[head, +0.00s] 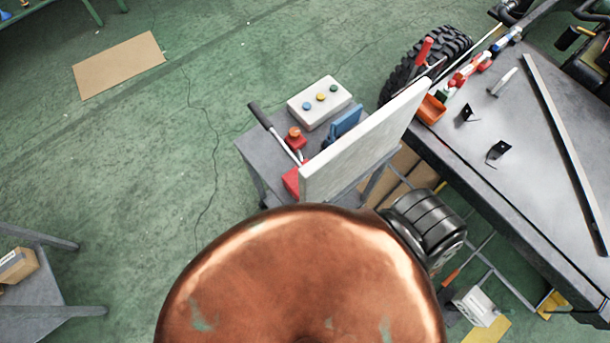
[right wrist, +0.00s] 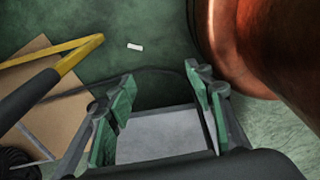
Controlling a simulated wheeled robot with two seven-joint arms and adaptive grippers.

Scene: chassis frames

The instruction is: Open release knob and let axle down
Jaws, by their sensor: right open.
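On a small grey side table (head: 252,150) in the head view, an orange-red knob (head: 294,133) sits on a red block. It looks like the release knob, but I cannot tell whether it is open. A grey lever with a black grip (head: 261,116) slants past it. I cannot make out the axle; a black tyre (head: 425,58) stands behind the table. My right gripper (right wrist: 158,98) is open and empty in the right wrist view. A grey flat surface (right wrist: 160,135) shows between and below its fingers. My left gripper is not in view.
A white upright panel (head: 365,145) borders the side table, beside a white button box (head: 319,102). A grey workbench (head: 480,135) with small parts is at the right. A yellow bar (right wrist: 60,62) shows in the right wrist view. Floor at left is mostly clear.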

